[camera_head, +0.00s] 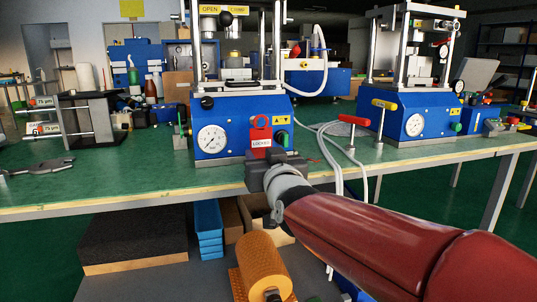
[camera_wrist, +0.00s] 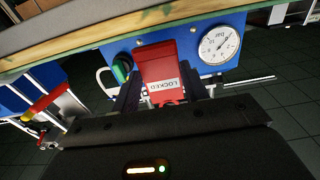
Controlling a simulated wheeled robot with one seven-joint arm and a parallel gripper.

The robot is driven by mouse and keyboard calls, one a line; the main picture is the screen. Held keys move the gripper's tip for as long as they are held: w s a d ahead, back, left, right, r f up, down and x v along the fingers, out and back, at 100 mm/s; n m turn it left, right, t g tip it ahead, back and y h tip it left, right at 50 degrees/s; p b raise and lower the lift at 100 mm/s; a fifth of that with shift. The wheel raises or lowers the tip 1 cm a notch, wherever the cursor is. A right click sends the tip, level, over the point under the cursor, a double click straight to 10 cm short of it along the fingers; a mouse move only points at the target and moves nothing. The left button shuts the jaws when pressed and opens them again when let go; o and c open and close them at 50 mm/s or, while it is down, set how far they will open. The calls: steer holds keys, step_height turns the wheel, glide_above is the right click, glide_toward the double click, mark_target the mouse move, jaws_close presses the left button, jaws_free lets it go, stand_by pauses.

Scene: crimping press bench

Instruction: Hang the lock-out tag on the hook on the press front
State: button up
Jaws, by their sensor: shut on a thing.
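The red lock-out tag (camera_head: 260,134) with a white "LOCKED" label is in front of the blue press front (camera_head: 232,150), right of its gauge. My gripper (camera_head: 274,160) is shut on the tag's lower end. In the wrist view, the tag (camera_wrist: 158,63) reaches out from between the dark fingers (camera_wrist: 164,98), with its label upside down. The press front (camera_wrist: 187,47) lies behind it. I cannot make out the hook; the tag may hide it. I cannot tell whether the tag touches the press.
The white gauge (camera_head: 212,139) and a green button (camera_head: 282,137) flank the tag. Red and yellow T-handles (camera_head: 354,120) stand to the right, before a second blue press (camera_head: 420,122). A wrench (camera_head: 40,167) lies at the left.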

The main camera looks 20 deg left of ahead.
mark_target(262, 154)
steer(key=shift+f+p+x, duration=0.2)
steer(key=shift+p+x, duration=1.15)
steer(key=shift+x, duration=0.75)
steer(key=shift+w+a+f+b, duration=0.35)
steer(key=shift+w+f+b, duration=0.25)
steer(key=shift+f+b, duration=0.15)
steer(key=o, duration=1)
steer(key=shift+o, duration=0.2)
